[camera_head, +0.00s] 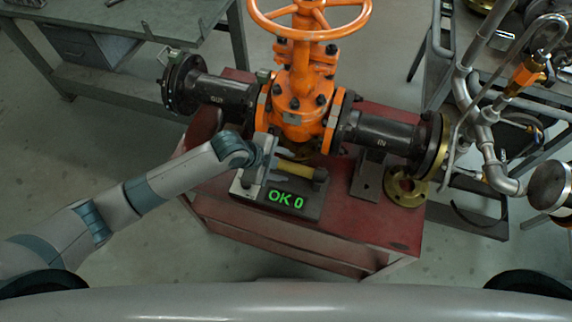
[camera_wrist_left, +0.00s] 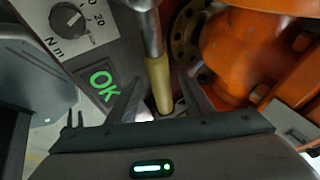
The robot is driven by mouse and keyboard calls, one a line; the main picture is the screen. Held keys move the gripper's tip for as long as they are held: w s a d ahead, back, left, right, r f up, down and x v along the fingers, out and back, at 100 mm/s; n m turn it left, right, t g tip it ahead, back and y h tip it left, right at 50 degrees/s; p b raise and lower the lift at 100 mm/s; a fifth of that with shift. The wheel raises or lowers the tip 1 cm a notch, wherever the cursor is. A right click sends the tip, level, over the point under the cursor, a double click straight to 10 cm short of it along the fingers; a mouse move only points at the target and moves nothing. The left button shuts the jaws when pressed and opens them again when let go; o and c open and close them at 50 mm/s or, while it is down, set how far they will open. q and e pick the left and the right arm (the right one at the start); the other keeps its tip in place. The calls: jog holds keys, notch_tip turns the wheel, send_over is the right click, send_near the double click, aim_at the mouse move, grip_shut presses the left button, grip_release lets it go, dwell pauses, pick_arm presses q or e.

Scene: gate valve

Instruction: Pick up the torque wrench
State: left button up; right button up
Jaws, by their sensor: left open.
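The torque wrench shows as a pale yellow handle (camera_head: 297,168) lying along the top of a dark tester box (camera_head: 308,209) with a green "OK 0" display. In the left wrist view, the yellow handle (camera_wrist_left: 158,80) and its grey metal shaft (camera_wrist_left: 150,30) run beside the box's dial and display. My left gripper (camera_head: 268,155) is over the left part of the box, partly covering it. In the wrist view, its two fingers (camera_wrist_left: 162,78) are open, with the handle between them and gaps visible on both sides. The wrench's head is not clear. My right gripper is not in view.
The box stands on a red cabinet (camera_head: 330,250). Right behind it is an orange gate valve (camera_head: 297,105) with a handwheel (camera_head: 310,30) and black flanged pipes. A loose brass flange (camera_head: 405,192) lies at right. Workbenches stand at the back left and right.

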aim_at(284, 165)
pick_arm(q)
grip_shut()
jog(key=shift+w+r, duration=0.1)
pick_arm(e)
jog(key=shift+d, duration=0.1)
pick_arm(q)
jog(key=shift+r, duration=0.15)
